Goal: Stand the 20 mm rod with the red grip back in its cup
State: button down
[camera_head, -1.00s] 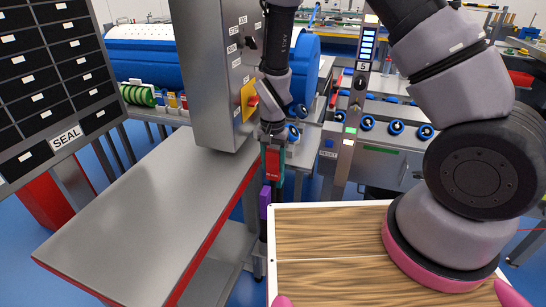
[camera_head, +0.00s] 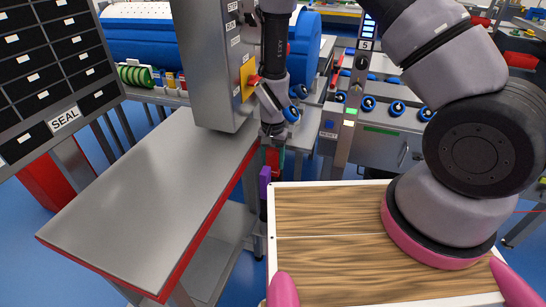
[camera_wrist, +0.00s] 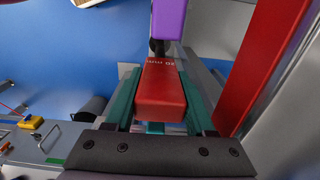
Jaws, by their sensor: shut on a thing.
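My gripper (camera_wrist: 160,78) is shut on the red grip (camera_wrist: 164,100) of a rod. The grip carries white lettering that looks like "20 mm", upside down in the wrist view, with a green finger on each side. In the head view the red grip (camera_head: 270,160) shows under my gripper (camera_head: 273,148), beside the right end of the grey bench. A purple grip (camera_head: 265,181) stands just below and left of it, and also shows beyond the red grip in the wrist view (camera_wrist: 169,18). The rod's lower end and its cup are hidden.
The grey bench with a red edge (camera_head: 150,205) lies left. A grey cabinet (camera_head: 217,70) stands on it, close to my arm. A white-rimmed wooden tray (camera_head: 330,236) is in front. A machine with blue rollers (camera_head: 368,103) stands behind. Blue floor shows below the grips.

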jog(key=shift+f, duration=0.1)
jog(key=shift+c, duration=0.8)
grip_release()
notch_tip(320, 180, up, 11)
jog(key=shift+f, duration=0.1)
